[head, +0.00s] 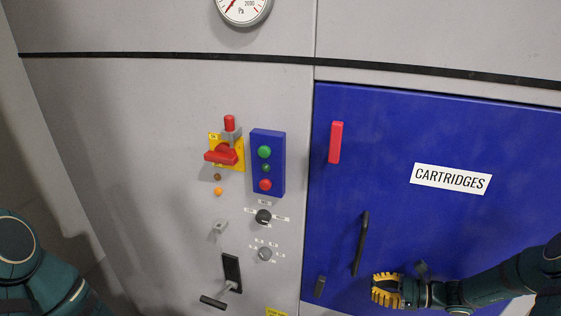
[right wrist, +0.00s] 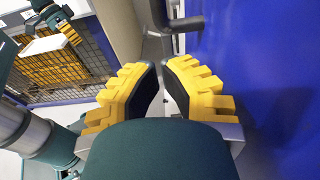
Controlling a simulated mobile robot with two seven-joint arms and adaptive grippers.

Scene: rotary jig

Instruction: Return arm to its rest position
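My right gripper (head: 388,290), with yellow fingers, is in front of the lower part of the blue CARTRIDGES door (head: 460,235), right of and below its dark handle (head: 361,243). In the right wrist view its two fingers (right wrist: 161,68) stand apart with a gap between the dark pads and nothing held. The blue door surface is close on the right there. My left arm (head: 35,265) shows at the lower left of the head view, its gripper outside that picture. A yellow-fingered gripper (right wrist: 55,38), likely my left one, shows small at the upper left of the right wrist view.
A red lever switch on a yellow plate (head: 238,166), a blue button box (head: 281,165), knobs (head: 263,216) and a black lever (head: 232,270) are on the grey panel. A red bar (head: 336,142) is on the door. A shelf or rack (right wrist: 62,75) stands in the wrist view.

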